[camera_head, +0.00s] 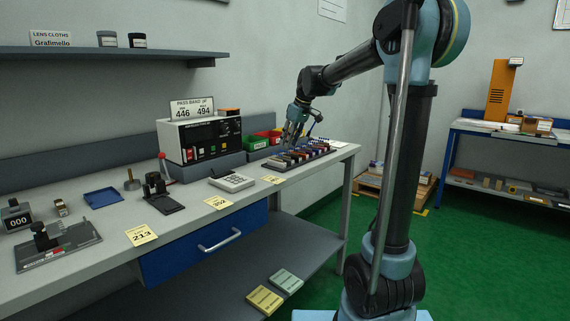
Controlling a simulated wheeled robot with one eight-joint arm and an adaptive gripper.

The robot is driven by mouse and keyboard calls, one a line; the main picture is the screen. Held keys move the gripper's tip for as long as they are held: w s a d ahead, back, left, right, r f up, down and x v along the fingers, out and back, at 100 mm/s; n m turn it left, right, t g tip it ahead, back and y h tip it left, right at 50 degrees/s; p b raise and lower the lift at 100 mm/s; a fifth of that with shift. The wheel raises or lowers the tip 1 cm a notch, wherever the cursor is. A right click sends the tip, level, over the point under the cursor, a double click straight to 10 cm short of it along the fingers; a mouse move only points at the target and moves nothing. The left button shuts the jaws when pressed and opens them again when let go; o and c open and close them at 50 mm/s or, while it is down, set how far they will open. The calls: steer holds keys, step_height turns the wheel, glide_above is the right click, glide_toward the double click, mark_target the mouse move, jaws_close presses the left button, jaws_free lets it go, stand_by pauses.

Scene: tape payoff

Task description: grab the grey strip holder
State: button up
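No thing is plainly recognisable as the grey strip holder at this size. A dark rack (318,154) with rows of small coloured pieces lies at the right part of the bench, and some of these pieces may be grey holders. My gripper (291,139) is above the back left part of this rack, pointing down. Its fingers are small and dark, and I cannot tell whether they touch a piece or hold anything. A small greyish-beige item (61,208) stands at the far left of the bench.
A tester box (200,138) with a number sign stands left of my gripper. Green (256,143) and red bins sit behind the rack. A shelf (110,53) hangs above.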

mark_target(285, 158)
steer(key=shift+x, duration=3.8)
jaws_close()
